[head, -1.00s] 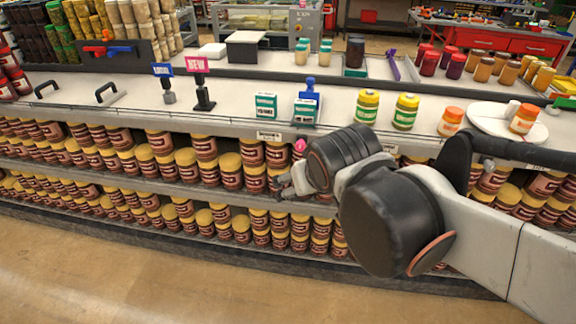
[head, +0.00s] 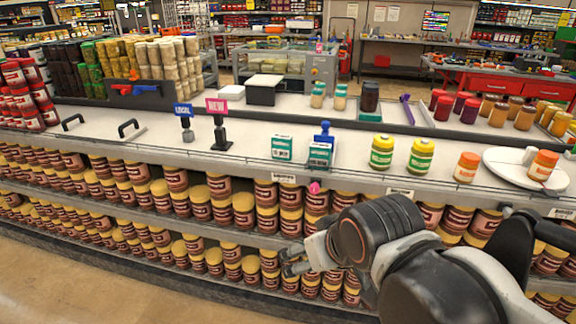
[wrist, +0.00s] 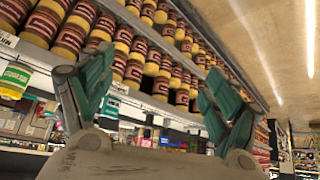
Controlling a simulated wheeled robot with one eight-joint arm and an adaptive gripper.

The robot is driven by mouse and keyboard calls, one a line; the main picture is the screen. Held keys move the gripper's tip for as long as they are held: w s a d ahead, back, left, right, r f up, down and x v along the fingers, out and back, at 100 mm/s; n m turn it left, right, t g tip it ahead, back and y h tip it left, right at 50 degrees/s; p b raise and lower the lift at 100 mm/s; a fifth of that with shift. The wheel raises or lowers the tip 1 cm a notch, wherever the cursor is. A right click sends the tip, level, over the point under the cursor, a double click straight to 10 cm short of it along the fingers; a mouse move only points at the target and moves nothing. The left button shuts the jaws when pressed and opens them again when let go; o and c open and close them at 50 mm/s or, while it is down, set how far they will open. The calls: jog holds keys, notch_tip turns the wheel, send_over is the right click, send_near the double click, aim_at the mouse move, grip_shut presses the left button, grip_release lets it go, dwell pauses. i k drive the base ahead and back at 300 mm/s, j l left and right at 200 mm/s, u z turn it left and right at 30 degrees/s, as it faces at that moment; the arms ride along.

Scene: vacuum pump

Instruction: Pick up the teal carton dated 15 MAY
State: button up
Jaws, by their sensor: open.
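Two teal-and-white cartons stand upright near the front edge of the white counter in the head view. The left carton (head: 282,147) stands alone. The right carton (head: 320,155) is close beside it, with a blue object (head: 324,132) directly behind it. Their printed dates are too small to read, so I cannot tell which says 15 MAY. My gripper (head: 290,262) is below the counter edge, in front of the jar shelves and apart from both cartons. In the wrist view my gripper (wrist: 158,95) has its two fingers spread with nothing between them.
A white plate (head: 500,160) is farther right. Left are a pink NEW sign (head: 216,106) and a blue LOCAL sign (head: 183,109). Packed jar shelves lie below the counter.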

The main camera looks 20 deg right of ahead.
aim_at(282, 145)
jog(key=i+j+z, duration=0.1)
jog(key=z, duration=0.3)
jog(key=j+z, duration=0.1)
jog(key=z, duration=0.25)
jog(key=i+j+z, duration=0.1)
jog(key=z, duration=0.3)
jog(key=j+z, duration=0.25)
jog(key=z, duration=0.15)
jog(key=j+z, duration=0.15)
jog(key=j, duration=0.35)
jog(key=j+z, duration=0.15)
jog(key=j, duration=0.35)
jog(key=j+z, duration=0.15)
jog(key=j, duration=0.4)
jog(key=k+j+z, duration=0.15)
jog(key=j, duration=0.3)
jog(key=k+j+z, duration=0.2)
jog(key=j, duration=0.3)
jog(key=k+j, duration=0.1)
jog(key=j, duration=1)
